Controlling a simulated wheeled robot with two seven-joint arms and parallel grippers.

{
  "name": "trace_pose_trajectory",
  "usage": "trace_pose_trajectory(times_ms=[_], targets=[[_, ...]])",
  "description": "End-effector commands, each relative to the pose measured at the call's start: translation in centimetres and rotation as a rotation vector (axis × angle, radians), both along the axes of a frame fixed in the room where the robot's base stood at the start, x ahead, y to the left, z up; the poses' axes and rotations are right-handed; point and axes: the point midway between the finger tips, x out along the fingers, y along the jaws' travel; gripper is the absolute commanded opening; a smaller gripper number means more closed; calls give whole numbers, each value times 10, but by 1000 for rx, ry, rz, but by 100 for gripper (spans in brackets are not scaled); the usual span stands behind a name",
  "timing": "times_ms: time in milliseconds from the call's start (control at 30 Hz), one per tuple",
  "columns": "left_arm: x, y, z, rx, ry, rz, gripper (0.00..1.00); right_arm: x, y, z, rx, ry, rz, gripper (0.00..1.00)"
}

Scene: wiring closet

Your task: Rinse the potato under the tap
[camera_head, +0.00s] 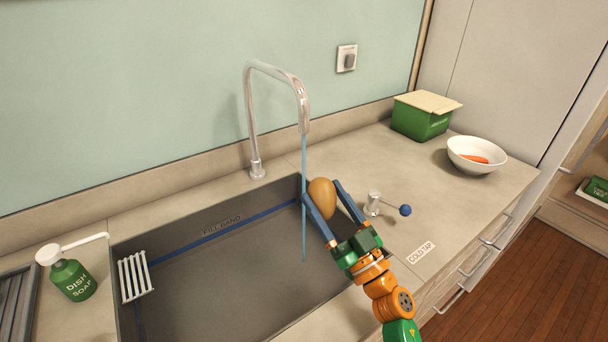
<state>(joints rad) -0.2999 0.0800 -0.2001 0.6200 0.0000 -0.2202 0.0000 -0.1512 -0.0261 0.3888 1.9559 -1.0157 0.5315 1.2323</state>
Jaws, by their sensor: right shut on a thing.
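The brown potato (321,197) is held between the two blue fingers of my right gripper (320,196), over the right edge of the sink (230,265). The chrome tap (255,120) arches over the sink from its back edge. A thin blue stream of water (304,160) falls from the spout into the sink. It passes close to the left side of the potato; I cannot tell whether it touches it. The cold tap lever (388,204) with a blue knob stands on the counter just right of my gripper. My left gripper is out of view.
A green dish soap bottle (71,277) stands left of the sink, and a small white rack (135,276) sits at the sink's left edge. A green box (420,122) and a white bowl (476,156) with something orange are at the back right.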

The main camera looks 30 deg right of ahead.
Motion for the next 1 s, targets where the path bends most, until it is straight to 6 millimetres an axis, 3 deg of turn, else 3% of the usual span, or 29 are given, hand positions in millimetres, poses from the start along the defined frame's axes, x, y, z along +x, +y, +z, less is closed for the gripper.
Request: trace_pose_trajectory(times_ms=[400, 800, 1000], targets=[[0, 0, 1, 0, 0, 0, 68, 0, 0, 1, 0, -1, 0, 10], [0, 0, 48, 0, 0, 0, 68, -39, 6, 37, 1, 2, 0, 10], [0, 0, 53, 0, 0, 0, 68, -50, 8, 42, -1, 0, 0, 10]])
